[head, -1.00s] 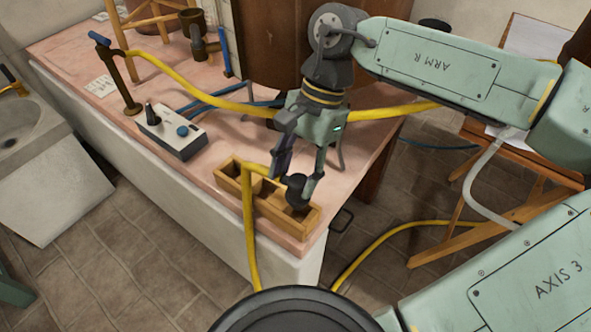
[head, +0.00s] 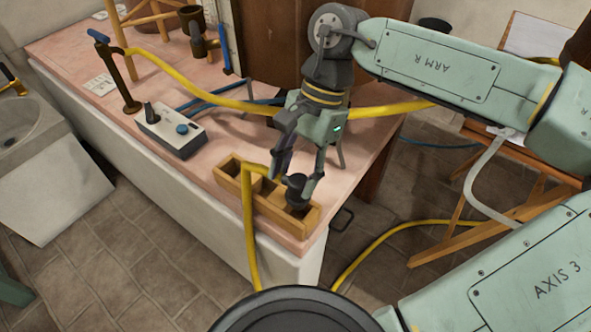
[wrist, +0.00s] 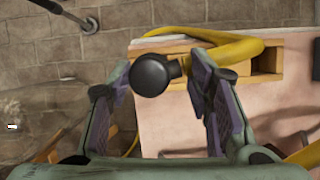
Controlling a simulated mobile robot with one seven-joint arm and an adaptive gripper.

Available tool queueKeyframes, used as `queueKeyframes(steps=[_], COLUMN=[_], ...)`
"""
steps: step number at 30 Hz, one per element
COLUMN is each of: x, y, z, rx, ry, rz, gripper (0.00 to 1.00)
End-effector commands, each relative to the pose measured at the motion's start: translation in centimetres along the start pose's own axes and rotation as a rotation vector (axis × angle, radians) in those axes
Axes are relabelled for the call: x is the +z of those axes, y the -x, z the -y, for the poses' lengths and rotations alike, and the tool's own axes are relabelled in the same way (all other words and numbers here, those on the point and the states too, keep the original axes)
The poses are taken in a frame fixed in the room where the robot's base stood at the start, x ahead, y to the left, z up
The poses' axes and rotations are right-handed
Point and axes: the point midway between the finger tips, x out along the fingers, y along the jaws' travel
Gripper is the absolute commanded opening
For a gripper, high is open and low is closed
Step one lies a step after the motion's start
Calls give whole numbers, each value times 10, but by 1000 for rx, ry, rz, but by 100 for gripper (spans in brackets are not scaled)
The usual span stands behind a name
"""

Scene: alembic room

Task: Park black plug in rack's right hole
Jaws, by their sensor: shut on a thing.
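The black plug (head: 297,184) is at the right end of the wooden rack (head: 262,206), at or just over its right hole. I cannot tell how deep it sits. My gripper (head: 293,184) points down at the rack, with its fingers on either side of the plug, and is shut on it. In the wrist view the plug's round black end (wrist: 150,75) shows between the fingers (wrist: 160,78), with the yellow hose (wrist: 228,52) leaving its side. The rack (wrist: 274,77) lies behind it there. The left and middle holes look empty; the right one is mostly hidden by the plug.
The rack stands near the front right corner of the pink bench (head: 215,130). The plug's yellow hose hangs over the bench front. Another yellow hose (head: 190,90) crosses behind my gripper.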

Motion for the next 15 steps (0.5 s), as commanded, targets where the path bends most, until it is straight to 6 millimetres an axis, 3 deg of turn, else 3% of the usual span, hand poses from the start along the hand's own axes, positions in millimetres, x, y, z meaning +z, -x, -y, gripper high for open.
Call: queueKeyframes(steps=[15], x=[-3], y=[-6], z=[0], rx=[0], ry=[1], rz=[0], gripper=[17])
